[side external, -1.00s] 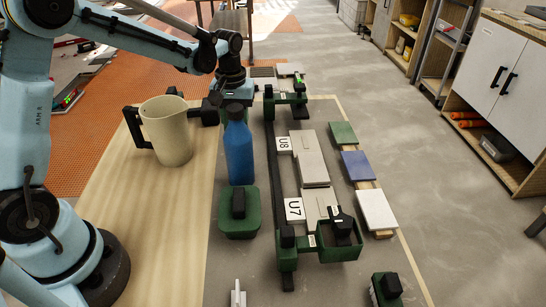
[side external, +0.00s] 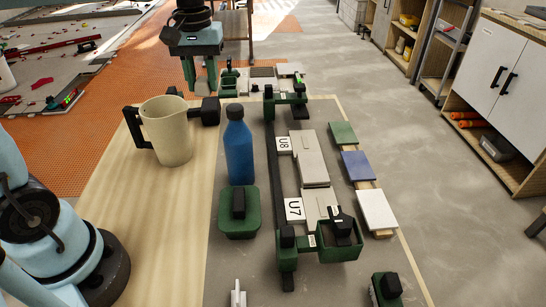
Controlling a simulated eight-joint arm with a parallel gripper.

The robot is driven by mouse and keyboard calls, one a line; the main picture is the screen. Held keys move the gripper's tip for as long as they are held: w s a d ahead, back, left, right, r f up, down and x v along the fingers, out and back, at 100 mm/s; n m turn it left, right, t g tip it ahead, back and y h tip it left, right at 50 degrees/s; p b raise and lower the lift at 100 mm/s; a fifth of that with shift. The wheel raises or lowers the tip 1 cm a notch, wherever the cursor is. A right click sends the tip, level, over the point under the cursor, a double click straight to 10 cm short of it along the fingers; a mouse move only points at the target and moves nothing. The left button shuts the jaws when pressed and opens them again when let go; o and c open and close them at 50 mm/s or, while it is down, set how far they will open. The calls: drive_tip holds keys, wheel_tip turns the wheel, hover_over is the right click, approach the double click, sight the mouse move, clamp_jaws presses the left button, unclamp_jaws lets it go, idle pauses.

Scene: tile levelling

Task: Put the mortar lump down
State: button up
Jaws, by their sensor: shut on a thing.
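My gripper (side external: 200,82) hangs fingers-down at the upper left, beyond the beige pitcher and left of the far end of the green-framed levelling rig (side external: 270,150). Its two green fingers are shut on the mortar lump, which is small and mostly hidden between them. I cannot tell its shape, or how high the fingertips are above the surface behind the pitcher. Tiles lie in the rig beside labels U8 (side external: 284,144) and U7 (side external: 294,209).
A beige pitcher (side external: 168,132) and a blue bottle (side external: 238,150) stand nearer than my gripper. A green block with a black handle (side external: 239,214) sits before the bottle. Green, blue and white sample tiles (side external: 357,165) line the right. The wooden board's left part is clear.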

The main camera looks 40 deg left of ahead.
drive_tip(key=shift+n, duration=0.3)
drive_tip(key=s, duration=0.8)
drive_tip(key=shift+s+r, duration=0.25)
drive_tip(key=s+f, duration=0.2)
drive_tip(key=s, duration=0.5)
drive_tip(key=n, duration=0.1)
hover_over(120, 185)
wheel_tip(120, 185, down, 13)
drive_tip(key=shift+f, duration=2.1)
drive_tip(key=shift+f, duration=0.1)
drive_tip(key=o, duration=1.1)
drive_tip(key=shift+d, duration=0.1)
